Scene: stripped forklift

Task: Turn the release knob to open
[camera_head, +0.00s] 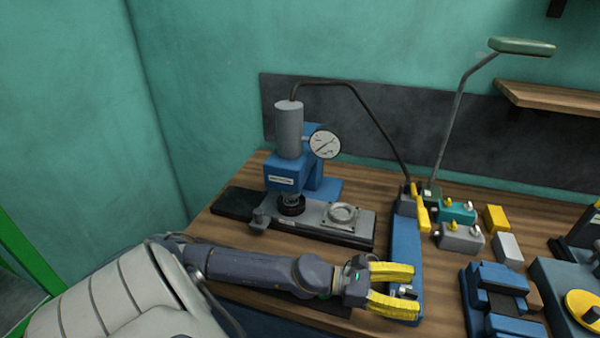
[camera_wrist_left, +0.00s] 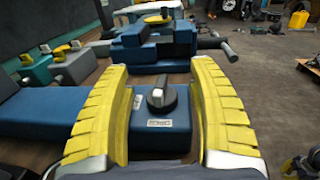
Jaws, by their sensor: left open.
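The release knob (camera_wrist_left: 161,98) is a dark knob with a pale pointer ridge, on the near end of a long blue pump body (camera_wrist_left: 176,134). In the head view the knob (camera_head: 404,291) shows between the yellow fingers of my left gripper (camera_head: 408,291). The left gripper is open, one finger on each side of the knob in the left wrist view (camera_wrist_left: 162,110). There I see a gap between the knob and both fingers. White labels sit beside the knob. My right gripper is not in view.
A blue press with a grey cylinder (camera_head: 289,130) and round gauge (camera_head: 325,144) stands behind my left arm. A blue vise (camera_head: 492,290) is to the right. Small yellow, teal and grey blocks (camera_head: 460,237) lie behind it. A lamp (camera_head: 522,46) rises at the back.

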